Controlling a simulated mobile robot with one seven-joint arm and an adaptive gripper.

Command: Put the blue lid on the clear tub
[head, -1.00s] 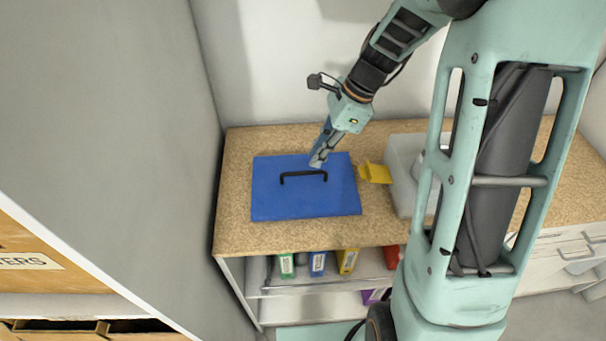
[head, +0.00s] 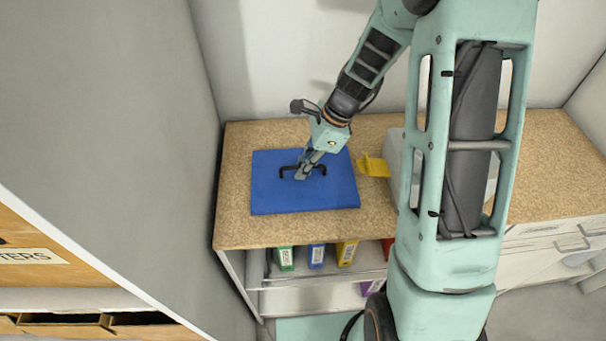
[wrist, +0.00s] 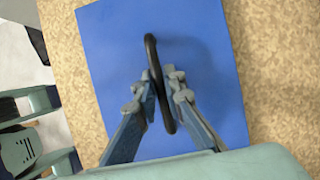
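The blue lid (head: 320,197) lies flat on the speckled worktop, with a black arched handle (head: 287,173) on its top. In the wrist view the handle (wrist: 151,48) stands up from the lid (wrist: 110,45). My gripper (head: 301,176) is down at the handle. In the wrist view my gripper (wrist: 158,82) has its two fingers on either side of the handle, with a gap still between them. A pale, see-through box (head: 394,155), which looks like the clear tub, stands right of the lid, largely hidden behind my arm.
A yellow object (head: 374,167) lies between the lid and the pale box. A tall grey panel (head: 130,130) rises close on the left, and a wall stands behind. Coloured binders (head: 317,256) stand on the shelf below. The worktop (head: 290,232) is bare in front of the lid.

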